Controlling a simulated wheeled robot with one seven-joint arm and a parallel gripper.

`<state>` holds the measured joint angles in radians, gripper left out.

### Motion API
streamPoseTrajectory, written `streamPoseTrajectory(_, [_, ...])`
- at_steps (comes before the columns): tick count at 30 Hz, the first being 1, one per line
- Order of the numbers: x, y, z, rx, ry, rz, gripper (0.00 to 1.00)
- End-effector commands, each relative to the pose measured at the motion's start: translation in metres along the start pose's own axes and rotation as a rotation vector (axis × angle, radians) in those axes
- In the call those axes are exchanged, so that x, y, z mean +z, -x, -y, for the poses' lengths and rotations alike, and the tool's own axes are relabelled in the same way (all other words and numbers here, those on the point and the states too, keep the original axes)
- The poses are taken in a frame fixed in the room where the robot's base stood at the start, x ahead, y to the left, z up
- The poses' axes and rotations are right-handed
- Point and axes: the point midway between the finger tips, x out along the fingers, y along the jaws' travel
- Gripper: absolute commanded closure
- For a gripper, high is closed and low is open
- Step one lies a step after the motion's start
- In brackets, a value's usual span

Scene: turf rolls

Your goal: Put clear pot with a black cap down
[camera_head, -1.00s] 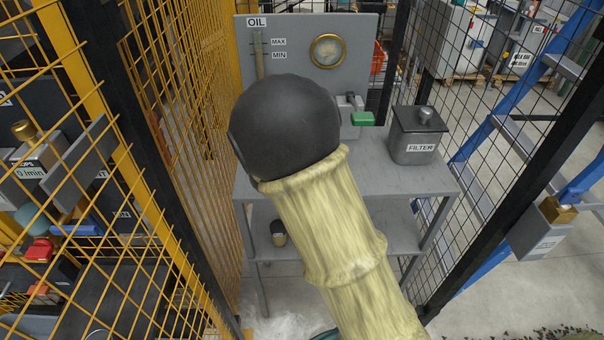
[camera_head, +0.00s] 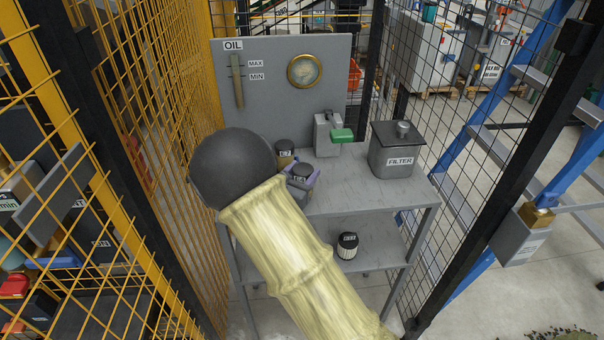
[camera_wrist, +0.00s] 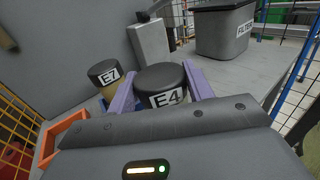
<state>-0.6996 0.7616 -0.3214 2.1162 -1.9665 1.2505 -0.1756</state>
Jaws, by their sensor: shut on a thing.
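A pot with a black cap marked E4 (camera_wrist: 160,83) is between the two purple fingers of my gripper (camera_wrist: 158,88) in the wrist view. My gripper is shut on it. In the head view the E4 pot (camera_head: 302,171) is over the left part of the grey table top (camera_head: 365,194), beside my dark round arm joint. Its body is mostly hidden, and I cannot tell whether its base touches the table. A second black-capped pot, marked E7 (camera_wrist: 103,73), stands just behind and to its left, with a tan body; it also shows in the head view (camera_head: 285,148).
A grey filter box (camera_head: 397,152) stands at the table's right. Another black-capped pot (camera_head: 347,246) is on the lower shelf. Yellow mesh (camera_head: 180,120) closes the left side.

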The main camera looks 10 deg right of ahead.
Motion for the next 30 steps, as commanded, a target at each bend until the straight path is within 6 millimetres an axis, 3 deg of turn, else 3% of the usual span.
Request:
streamPoseTrajectory(12, [-0.0067,0.0000,-0.0002,0.001,-0.002,0.002,0.78])
streamPoseTrajectory(13, [-0.0063,0.0001,-0.0002,0.001,-0.001,0.001,0.45])
streamPoseTrajectory(16, [-0.0058,0.0001,-0.0002,0.001,-0.001,0.001,0.27])
streamPoseTrajectory(27, [-0.0017,0.0000,-0.0001,0.000,-0.002,0.002,0.27])
streamPoseTrajectory(30, [-0.0038,0.0096,-0.0009,0.003,-0.001,0.001,0.27])
